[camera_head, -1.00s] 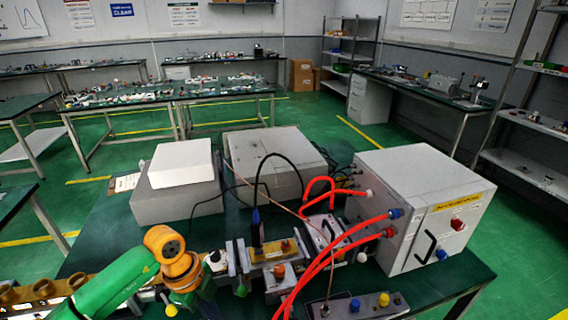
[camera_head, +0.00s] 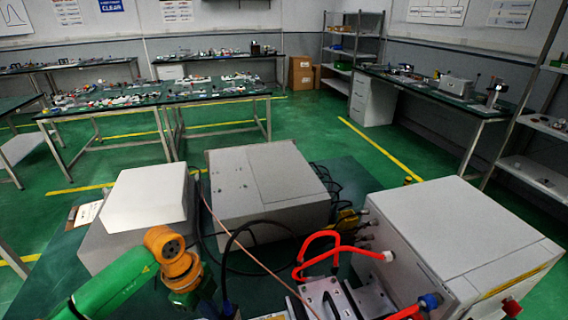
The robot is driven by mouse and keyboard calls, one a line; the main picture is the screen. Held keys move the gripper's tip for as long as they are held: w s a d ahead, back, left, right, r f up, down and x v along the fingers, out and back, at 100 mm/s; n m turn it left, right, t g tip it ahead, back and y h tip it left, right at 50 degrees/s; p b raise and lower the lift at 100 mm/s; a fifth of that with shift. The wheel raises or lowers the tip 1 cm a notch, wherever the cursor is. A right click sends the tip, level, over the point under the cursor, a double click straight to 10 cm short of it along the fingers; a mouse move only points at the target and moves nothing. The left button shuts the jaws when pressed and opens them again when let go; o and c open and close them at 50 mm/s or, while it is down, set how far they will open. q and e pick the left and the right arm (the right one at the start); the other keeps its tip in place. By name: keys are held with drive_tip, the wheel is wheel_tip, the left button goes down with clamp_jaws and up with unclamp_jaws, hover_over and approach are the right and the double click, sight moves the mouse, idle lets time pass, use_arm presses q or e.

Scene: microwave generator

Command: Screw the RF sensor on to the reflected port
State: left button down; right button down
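My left arm, green with an orange wrist, comes in from the lower left. Its gripper (camera_head: 192,301) is at the bottom edge, largely cut off, so its fingers cannot be made out. A black cable (camera_head: 224,262) loops down just right of it toward the bottom edge. The RF sensor cannot be made out clearly. A metal waveguide part (camera_head: 325,296) stands at the bottom centre, right of my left gripper. The reflected port cannot be picked out; the lower part of the assembly is below the picture. My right gripper is not in view.
A white-grey box with red cables (camera_head: 455,240) stands at the right. A grey instrument (camera_head: 268,190) and a stacked light-grey box (camera_head: 145,205) stand behind my arm. A thin copper-coloured cable (camera_head: 240,241) runs across the middle. Other benches and shelves are farther back.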

use_arm(q)
drive_tip(key=b+x, duration=0.2)
drive_tip(key=x, duration=0.1)
drive_tip(key=a+b+x, duration=0.1)
drive_tip(key=b+x, duration=0.1)
drive_tip(key=x, duration=0.1)
drive_tip(key=shift+a+f+b, duration=0.15)
drive_tip(key=shift+f+b, duration=0.1)
drive_tip(key=shift+b, duration=0.1)
drive_tip(key=shift+w+f, duration=0.15)
drive_tip(key=shift+f, duration=0.15)
drive_tip(key=shift+r, duration=0.1)
drive_tip(key=shift+d, duration=0.3)
drive_tip(key=shift+w, duration=0.15)
